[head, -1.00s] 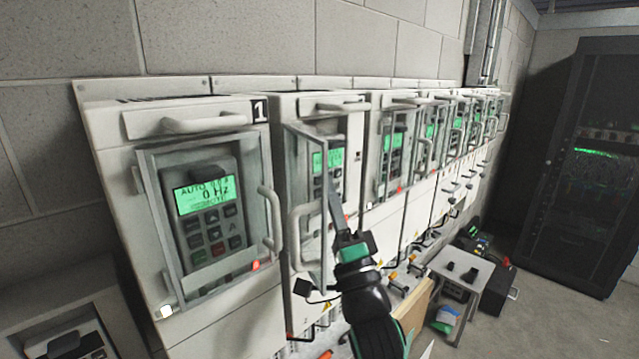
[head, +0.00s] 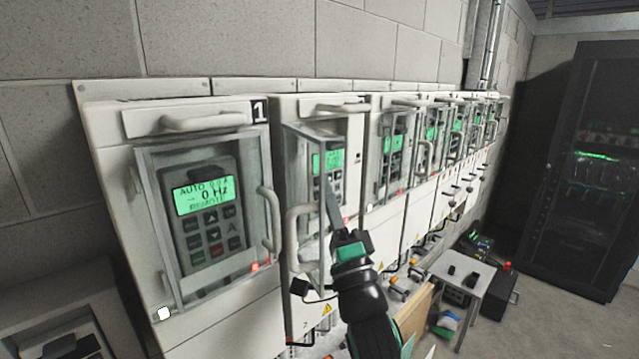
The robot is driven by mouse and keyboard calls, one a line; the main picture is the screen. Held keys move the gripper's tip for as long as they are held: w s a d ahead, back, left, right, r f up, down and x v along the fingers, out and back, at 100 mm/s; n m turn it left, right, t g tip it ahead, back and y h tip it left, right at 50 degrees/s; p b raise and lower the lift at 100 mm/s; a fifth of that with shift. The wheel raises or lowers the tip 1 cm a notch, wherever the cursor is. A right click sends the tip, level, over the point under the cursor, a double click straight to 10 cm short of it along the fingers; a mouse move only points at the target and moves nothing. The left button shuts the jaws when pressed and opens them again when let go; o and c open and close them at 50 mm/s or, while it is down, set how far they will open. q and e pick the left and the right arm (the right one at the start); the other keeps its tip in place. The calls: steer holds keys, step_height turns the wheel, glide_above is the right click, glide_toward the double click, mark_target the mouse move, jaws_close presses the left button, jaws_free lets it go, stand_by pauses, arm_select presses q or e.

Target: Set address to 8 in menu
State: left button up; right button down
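The nearest drive cabinet, marked 1, has a keypad panel (head: 210,218) with a lit green display (head: 204,196) reading "AUTO" and "0 Hz", behind a framed window door (head: 155,250). The second cabinet's keypad (head: 329,172) also has a lit green display, too small to read. That cabinet's framed door with its curved handle (head: 296,235) stands at an angle to the front. My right gripper (head: 331,204) is in front of the second keypad, its thin grey finger pointing up and overlapping the keypad's lower part. Contact and finger spacing cannot be made out. My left gripper is out of view.
Several more drive cabinets (head: 430,170) recede to the right along the wall. A small white table (head: 462,272) and a black box (head: 500,290) stand on the floor. A dark rack (head: 590,180) is at far right. A grey box (head: 60,310) sits lower left.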

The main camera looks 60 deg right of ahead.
steer(key=shift+s, duration=0.1)
steer(key=shift+s+a, duration=0.2)
steer(key=shift+s, duration=0.4)
steer(key=s, duration=0.1)
steer(key=s+a+p, duration=0.1)
steer(key=s, duration=0.2)
steer(key=shift+s+a, duration=0.3)
steer(key=shift+s, duration=0.1)
stand_by(1.4)
